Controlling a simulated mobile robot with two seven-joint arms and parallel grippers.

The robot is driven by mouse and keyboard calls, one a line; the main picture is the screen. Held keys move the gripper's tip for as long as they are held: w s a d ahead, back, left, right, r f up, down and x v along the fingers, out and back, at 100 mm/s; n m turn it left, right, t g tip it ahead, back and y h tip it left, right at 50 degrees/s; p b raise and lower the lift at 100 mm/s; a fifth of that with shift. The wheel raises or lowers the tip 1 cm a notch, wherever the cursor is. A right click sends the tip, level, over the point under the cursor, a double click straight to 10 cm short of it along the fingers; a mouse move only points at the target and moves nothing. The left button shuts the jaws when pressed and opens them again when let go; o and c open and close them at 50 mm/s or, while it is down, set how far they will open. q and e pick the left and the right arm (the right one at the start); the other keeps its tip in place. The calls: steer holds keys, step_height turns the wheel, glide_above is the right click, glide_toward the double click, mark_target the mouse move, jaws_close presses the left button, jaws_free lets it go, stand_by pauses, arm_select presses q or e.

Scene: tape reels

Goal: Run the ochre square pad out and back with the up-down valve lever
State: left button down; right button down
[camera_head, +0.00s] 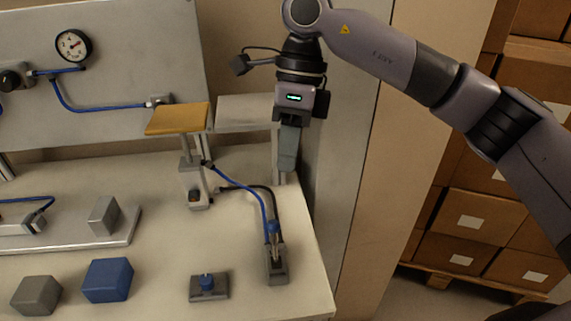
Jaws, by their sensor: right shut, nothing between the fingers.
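The ochre square pad (180,118) sits on top of an upright cylinder (194,182) at the back of the table. A stretch of rod shows below the pad. The pad is beside a pale grey plate (244,111) at about the same height. The valve lever (273,230) has a blue tip and stands up from a grey valve block (276,266) near the table's right edge. Blue and black hoses run from the valve to the cylinder. My right gripper (288,166) is shut and empty, pointing down behind and above the lever, apart from it. My left gripper is out of view.
A small block with a blue knob (207,284) sits left of the valve. A blue block (108,280) and a grey block (37,295) lie at front left. A gauge panel (110,40) stands behind. Cardboard boxes (478,215) are stacked at right.

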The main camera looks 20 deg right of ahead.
steer(key=p, duration=0.1)
glide_above(275, 240)
steer(key=w+d, duration=0.2)
steer(key=w, duration=0.1)
step_height(275, 240, down, 8)
steer(key=shift+w+d, duration=0.15)
